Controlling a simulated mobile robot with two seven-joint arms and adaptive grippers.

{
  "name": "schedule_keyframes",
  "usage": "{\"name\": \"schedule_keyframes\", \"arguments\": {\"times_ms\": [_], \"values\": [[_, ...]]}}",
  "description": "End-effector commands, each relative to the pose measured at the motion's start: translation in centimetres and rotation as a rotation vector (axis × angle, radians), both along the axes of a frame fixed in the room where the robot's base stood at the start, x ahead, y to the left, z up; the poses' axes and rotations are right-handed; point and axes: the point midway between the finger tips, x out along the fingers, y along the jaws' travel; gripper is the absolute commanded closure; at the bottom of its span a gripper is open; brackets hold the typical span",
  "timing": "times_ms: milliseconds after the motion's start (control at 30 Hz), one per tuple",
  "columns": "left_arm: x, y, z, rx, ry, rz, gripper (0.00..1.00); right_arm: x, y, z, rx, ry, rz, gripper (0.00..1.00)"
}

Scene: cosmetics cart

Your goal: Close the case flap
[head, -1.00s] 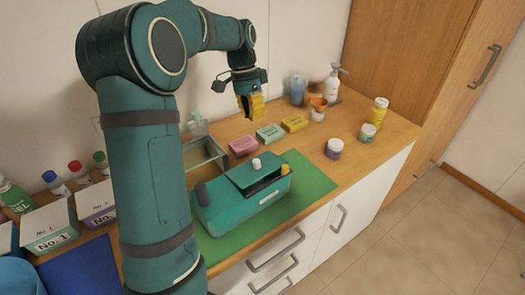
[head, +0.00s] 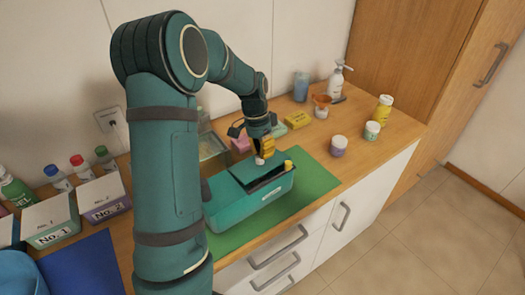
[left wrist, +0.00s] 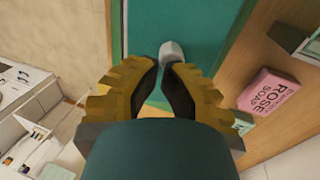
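The teal case (head: 250,206) stands on a green mat (head: 312,184). Its dark-green flap (head: 250,175) is raised at an angle, with a dark gap below its front edge. A small pale knob (head: 260,161) is on the flap. My left gripper (head: 264,153), with yellow fingers, is just above the knob. In the left wrist view the fingertips (left wrist: 163,66) are a little apart, and the knob (left wrist: 171,50) shows just beyond them. Contact between fingers and knob cannot be made out. My right gripper is in neither view.
A yellow item (head: 289,165) shows at the case's right end. Soap boxes, including a pink one (left wrist: 268,90), stand behind the case. Jars (head: 338,145) stand to the right. Labelled bins (head: 50,220) and bottles are at left. My left arm hides part of the counter.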

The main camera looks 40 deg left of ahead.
Motion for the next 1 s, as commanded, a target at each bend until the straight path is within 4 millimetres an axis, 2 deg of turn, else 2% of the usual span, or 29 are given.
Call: {"name": "schedule_keyframes", "arguments": {"times_ms": [300, 600, 1000], "values": [[0.0, -0.1, 0.0, 0.007, -0.002, 0.000, 1.00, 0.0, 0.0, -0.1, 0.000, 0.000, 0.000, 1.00], [-0.3, -1.1, -1.5, 0.134, -0.032, -0.003, 1.00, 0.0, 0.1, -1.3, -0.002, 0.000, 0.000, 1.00], [-0.3, -1.3, -1.7, 0.132, -0.032, 0.001, 1.00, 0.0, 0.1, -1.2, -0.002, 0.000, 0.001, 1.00]]}}
